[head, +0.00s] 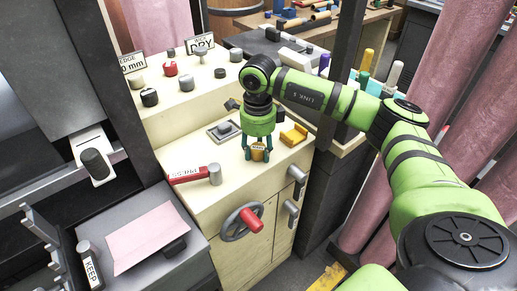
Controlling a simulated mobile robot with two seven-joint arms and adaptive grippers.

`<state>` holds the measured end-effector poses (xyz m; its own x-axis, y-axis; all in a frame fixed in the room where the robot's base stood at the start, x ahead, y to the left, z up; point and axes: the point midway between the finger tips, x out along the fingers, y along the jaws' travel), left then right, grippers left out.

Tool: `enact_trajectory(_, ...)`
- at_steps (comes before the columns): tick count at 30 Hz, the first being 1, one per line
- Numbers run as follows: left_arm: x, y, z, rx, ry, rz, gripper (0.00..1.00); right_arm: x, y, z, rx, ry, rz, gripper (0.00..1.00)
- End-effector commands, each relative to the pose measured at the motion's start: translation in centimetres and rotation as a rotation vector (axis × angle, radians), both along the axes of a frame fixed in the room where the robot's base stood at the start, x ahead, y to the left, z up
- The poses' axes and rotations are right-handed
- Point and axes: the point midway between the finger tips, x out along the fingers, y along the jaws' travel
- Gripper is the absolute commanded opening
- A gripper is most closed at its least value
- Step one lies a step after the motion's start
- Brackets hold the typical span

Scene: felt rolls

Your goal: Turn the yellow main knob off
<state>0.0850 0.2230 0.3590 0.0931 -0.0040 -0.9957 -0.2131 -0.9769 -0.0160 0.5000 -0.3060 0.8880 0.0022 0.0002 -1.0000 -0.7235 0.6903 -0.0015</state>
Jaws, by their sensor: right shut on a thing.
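The yellow main knob (258,156) stands on the cream cabinet top, near its front edge, with a small pale label on it. My right gripper (257,152) comes down on it from above, its teal fingers on either side of the knob, shut on it. The fingers and wrist hide part of the knob, and I cannot tell which way it is turned. My left gripper is not in view.
A yellow block (294,135) sits close right of the gripper, and a grey switch plate (223,131) to its left. Black and red knobs stand on the raised panel behind.

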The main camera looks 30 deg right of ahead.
Motion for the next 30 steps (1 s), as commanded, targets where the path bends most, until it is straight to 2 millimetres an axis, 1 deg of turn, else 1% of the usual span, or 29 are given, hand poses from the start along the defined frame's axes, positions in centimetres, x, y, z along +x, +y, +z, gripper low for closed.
enact_trajectory(3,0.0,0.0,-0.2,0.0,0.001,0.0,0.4,-0.1,0.0,-0.2,-0.002,0.003,0.056,0.0)
enact_trajectory(11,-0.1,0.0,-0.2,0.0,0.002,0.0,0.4,-0.1,0.0,-0.2,-0.001,0.005,0.061,0.0)
enact_trajectory(13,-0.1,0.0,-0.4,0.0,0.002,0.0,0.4,-0.1,0.0,-0.3,-0.001,0.005,0.092,0.0)
enact_trajectory(17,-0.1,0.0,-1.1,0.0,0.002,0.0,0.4,-0.1,0.1,-0.5,0.0,0.005,0.262,0.0)
enact_trajectory(24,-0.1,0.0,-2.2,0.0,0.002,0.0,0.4,-0.2,0.0,-0.6,-0.001,0.008,0.64,0.0)
enact_trajectory(27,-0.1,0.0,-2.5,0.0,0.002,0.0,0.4,-0.2,0.0,-0.5,0.0,0.008,0.764,0.0)
enact_trajectory(30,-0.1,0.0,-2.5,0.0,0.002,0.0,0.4,-0.2,0.1,-0.5,0.0,0.009,0.832,0.0)
